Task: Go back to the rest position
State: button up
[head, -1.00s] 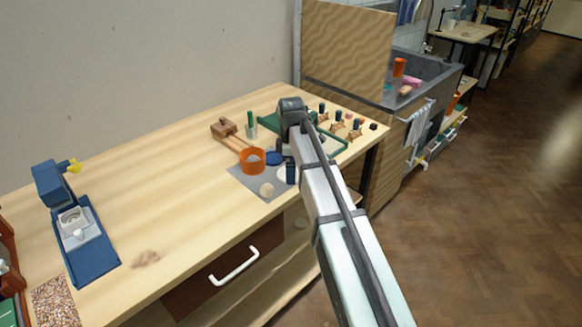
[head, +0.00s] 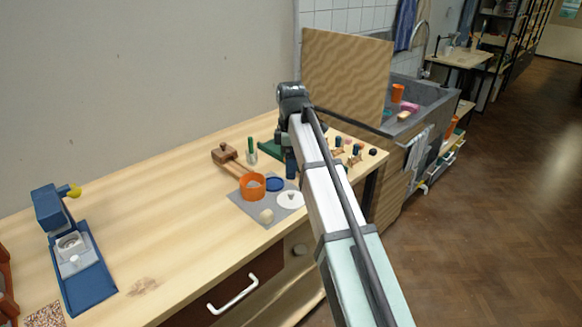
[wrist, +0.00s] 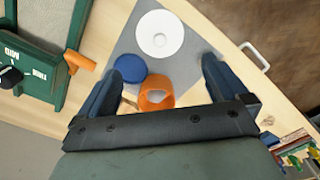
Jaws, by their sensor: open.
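My gripper (head: 291,168) hangs above the far right part of the workbench (head: 150,230), largely hidden behind my own arm in the head view. In the wrist view my gripper (wrist: 163,62) has its two dark blue fingers wide apart, with nothing held. Beyond the fingers, a grey mat (wrist: 196,70) carries a white disc with a knob (wrist: 160,34), a blue disc (wrist: 130,68) and an orange cup (wrist: 155,94). In the head view these are the white disc (head: 290,200), blue disc (head: 275,185) and orange cup (head: 252,188).
A green labelled tray (wrist: 40,75) stands beside the mat, partly hidden by my arm in the head view. A wooden tool (head: 226,155), a blue device (head: 75,260) and a wooden panel (head: 345,75) stand around. The bench's middle is clear.

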dwell(0.3)
jog(key=w+d+r+m+t, duration=0.3)
jog(key=d+m, duration=0.3)
jog(key=d, duration=0.4)
jog(key=w+d+r+m+t, duration=0.25)
jog(key=w+d+m, duration=0.2)
jog(key=d, duration=0.55)
jog(key=d+f+m, duration=0.5)
jog(key=d+f, duration=0.1)
jog(key=s+a+f+g, duration=0.2)
jog(key=s+f, duration=0.5)
jog(key=f, duration=0.7)
jog(key=s+a+f+m+g, duration=0.15)
jog(key=s+f, duration=0.55)
jog(key=f, duration=0.7)
jog(key=s+a+f+g, duration=0.1)
jog(key=s+f+g, duration=0.2)
jog(key=s+f, duration=0.7)
jog(key=s+a+f+g, duration=0.1)
jog(key=s+f+g, duration=0.1)
jog(key=s+f, duration=0.5)
jog(key=s+a+f+g, duration=0.1)
jog(key=s+f, duration=0.6)
jog(key=s, duration=0.8)
jog(key=s+a+f+m+g, duration=0.1)
jog(key=s+f+g, duration=0.1)
jog(key=s+f, duration=0.6)
jog(key=s, duration=0.3)
jog(key=shift+a+g, duration=0.2)
jog(key=shift+g, duration=0.2)
